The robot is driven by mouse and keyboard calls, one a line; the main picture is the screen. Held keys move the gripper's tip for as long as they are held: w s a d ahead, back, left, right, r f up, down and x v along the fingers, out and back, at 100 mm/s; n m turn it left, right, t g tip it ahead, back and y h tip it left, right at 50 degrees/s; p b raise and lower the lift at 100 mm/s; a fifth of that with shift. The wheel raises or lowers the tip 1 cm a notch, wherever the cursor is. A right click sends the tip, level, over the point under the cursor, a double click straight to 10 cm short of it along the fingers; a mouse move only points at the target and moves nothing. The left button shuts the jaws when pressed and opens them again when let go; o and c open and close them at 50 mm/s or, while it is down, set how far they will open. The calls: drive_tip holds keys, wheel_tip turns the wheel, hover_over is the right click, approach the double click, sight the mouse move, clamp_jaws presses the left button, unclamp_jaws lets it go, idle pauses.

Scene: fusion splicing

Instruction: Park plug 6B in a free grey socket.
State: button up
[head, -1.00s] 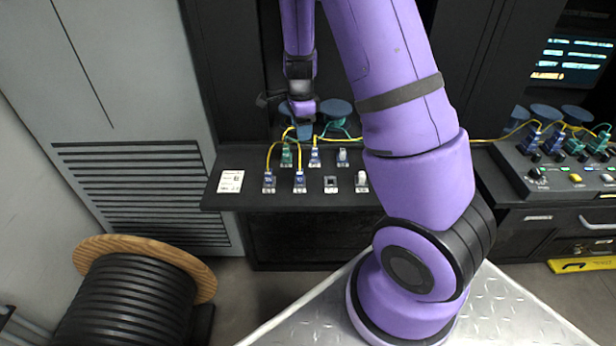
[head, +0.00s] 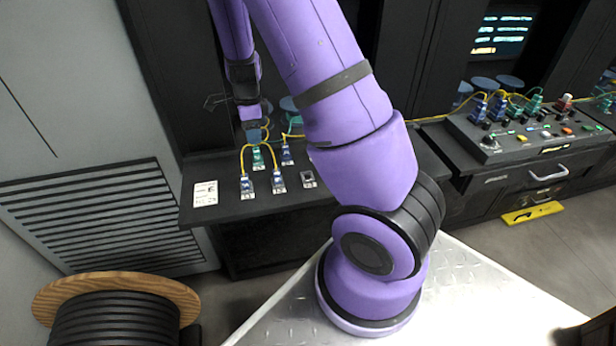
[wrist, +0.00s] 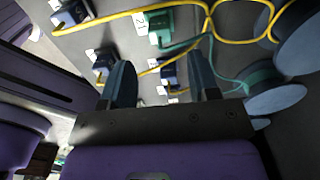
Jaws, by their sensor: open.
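My gripper (head: 253,136) hangs over the back of the dark shelf at the left. In the wrist view my gripper (wrist: 163,82) is open, with a blue plug (wrist: 170,72) on a yellow cable seen beyond the gap between its fingers, apart from them. Blue plugs (head: 247,184), (head: 278,181) and (head: 287,153) and a green plug (head: 258,157) stand on the shelf. Their labels are too small to read, so I cannot tell which is 6B. A grey socket (head: 308,178) without a plug sits to the right of the front blue plugs.
A white label card (head: 205,194) lies at the shelf's left end. Yellow cables (head: 244,150) loop above the plugs. My arm hides the shelf's right part. A console (head: 520,130) with more plugs stands at the right. A cable drum (head: 115,320) stands on the floor at lower left.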

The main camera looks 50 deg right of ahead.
sight(256, 150)
drive_tip(key=shift+f, duration=4.05)
clamp_jaws()
drive_tip(key=shift+r, duration=0.1)
drive_tip(key=shift+r, duration=0.1)
drive_tip(key=shift+r, duration=2.85)
